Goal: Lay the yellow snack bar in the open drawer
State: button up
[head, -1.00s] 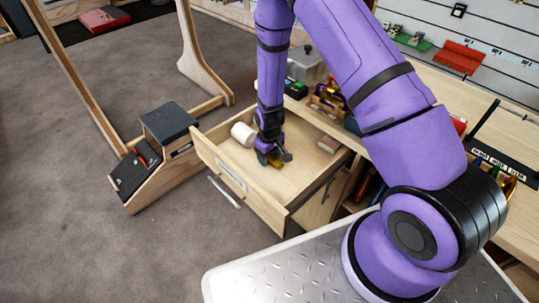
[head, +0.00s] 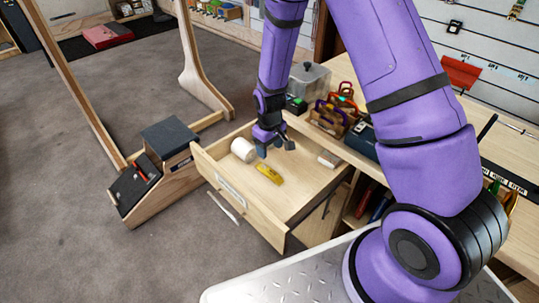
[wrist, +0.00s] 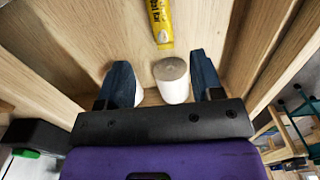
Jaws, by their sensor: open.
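The yellow snack bar (head: 269,173) lies flat on the floor of the open drawer (head: 303,196), near the middle. In the wrist view the bar (wrist: 160,22) shows at the top, beyond my fingertips and apart from them. My gripper (head: 275,148) is open and empty above the drawer, toward its back from the bar. In the wrist view its two dark fingers (wrist: 163,77) stand wide apart. The underside of the bar is hidden.
A white roll (head: 243,150) lies in the drawer left of the bar. A rack with coloured carabiners (head: 335,112) and a grey bin (head: 309,79) stand on the counter behind.

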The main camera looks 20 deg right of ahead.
jog(key=s+d+r+m+t, duration=0.1)
jog(key=s+d+r, duration=0.15)
jog(key=r, duration=1.15)
jog(key=s+d+r+m+t, duration=0.15)
jog(key=s+r, duration=0.25)
jog(key=r, duration=0.9)
jog(key=s+d+r+m+t, duration=0.1)
jog(key=s+r, duration=0.5)
jog(key=s, duration=0.4)
jog(key=s+d+r+m+t, duration=0.1)
jog(key=s+d+r, duration=0.1)
jog(key=s+r, duration=0.5)
jog(key=s, duration=0.3)
jog(key=shift+s+r+t, duration=0.3)
jog(key=shift+s+t, duration=0.05)
jog(key=shift+s, duration=0.05)
